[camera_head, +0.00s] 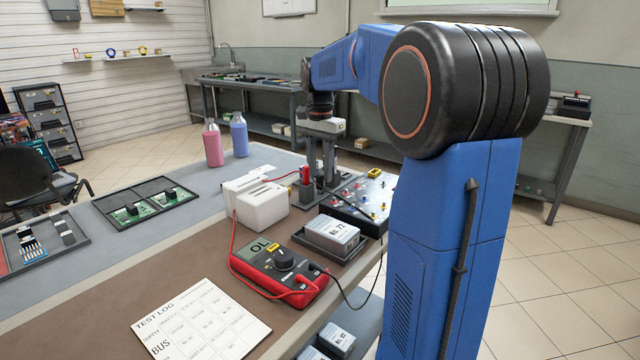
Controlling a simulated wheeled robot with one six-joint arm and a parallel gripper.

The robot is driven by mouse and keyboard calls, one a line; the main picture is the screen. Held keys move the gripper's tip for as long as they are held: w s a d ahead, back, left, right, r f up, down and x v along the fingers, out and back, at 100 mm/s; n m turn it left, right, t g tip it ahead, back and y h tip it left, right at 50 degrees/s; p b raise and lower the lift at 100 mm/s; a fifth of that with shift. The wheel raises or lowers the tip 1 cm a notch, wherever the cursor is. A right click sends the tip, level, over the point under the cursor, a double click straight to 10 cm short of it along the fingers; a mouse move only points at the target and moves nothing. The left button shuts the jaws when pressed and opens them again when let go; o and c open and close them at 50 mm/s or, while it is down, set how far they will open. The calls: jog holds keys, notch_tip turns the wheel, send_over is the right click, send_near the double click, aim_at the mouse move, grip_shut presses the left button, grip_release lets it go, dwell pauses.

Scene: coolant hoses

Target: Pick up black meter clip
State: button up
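My gripper (322,182) points down over the far right part of the bench, beside the red clip (305,175). Its two grey fingers stand apart with a narrow gap; whether anything is held between them is too small to tell. A black lead (352,302) leaves the red meter (278,270), loops off the bench's right edge and runs back toward the fingertips. The black clip itself cannot be made out; it may be hidden at the fingers. The red clip stands upright on a small grey block, with a red lead running to the meter.
A white two-part box (262,207) stands left of my gripper. A panel with coloured knobs (360,197) lies to its right, and a labelled box (332,236) sits in front. Pink (212,145) and blue (239,136) bottles stand behind left. A test log sheet (202,322) lies in front.

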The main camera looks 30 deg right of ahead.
aim_at(320, 174)
jog(key=shift+f, duration=1.35)
jog(key=shift+c, duration=0.3)
grip_shut()
jog(key=shift+r, duration=0.15)
notch_tip(320, 174, up, 13)
